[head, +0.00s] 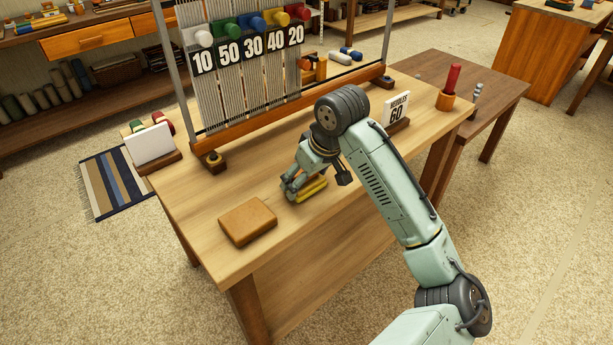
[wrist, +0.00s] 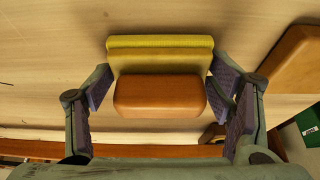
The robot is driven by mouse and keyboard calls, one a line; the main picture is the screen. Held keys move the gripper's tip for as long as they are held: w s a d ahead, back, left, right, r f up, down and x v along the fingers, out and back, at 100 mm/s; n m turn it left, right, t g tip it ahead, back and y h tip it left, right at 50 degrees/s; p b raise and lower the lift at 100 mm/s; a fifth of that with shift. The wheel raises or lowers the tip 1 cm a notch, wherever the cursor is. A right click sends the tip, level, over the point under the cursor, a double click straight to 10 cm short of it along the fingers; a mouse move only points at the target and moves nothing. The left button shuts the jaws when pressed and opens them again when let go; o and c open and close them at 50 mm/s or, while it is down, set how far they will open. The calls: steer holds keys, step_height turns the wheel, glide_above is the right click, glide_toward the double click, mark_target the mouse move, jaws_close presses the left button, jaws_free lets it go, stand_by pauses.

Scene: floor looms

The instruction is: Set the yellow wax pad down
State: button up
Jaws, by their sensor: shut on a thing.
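The yellow wax pad (head: 314,190) has a yellow base and a brown wooden grip block. It fills the middle of the wrist view (wrist: 160,58), with the block nearer to me. My gripper (head: 303,184) is shut on the pad, with one finger at each side of it in the wrist view (wrist: 162,88). The pad is low over the front part of the wooden table (head: 225,185), level or nearly so. I cannot tell whether its underside touches the tabletop. In the head view my fingers hide part of it.
A tan block (head: 248,221) lies left of the pad, near the table's front edge. The loom frame (head: 262,118) with numbered, coloured knobs stands behind. A white card (head: 152,144) stands at the left and a "needles 60" sign (head: 397,110) at the right. Bare tabletop surrounds the pad.

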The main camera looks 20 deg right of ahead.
steer(key=shift+f, duration=0.15)
steer(key=o, duration=1.3)
steer(key=v, duration=1.2)
steer(key=shift+b, duration=0.45)
steer(key=shift+d, duration=0.1)
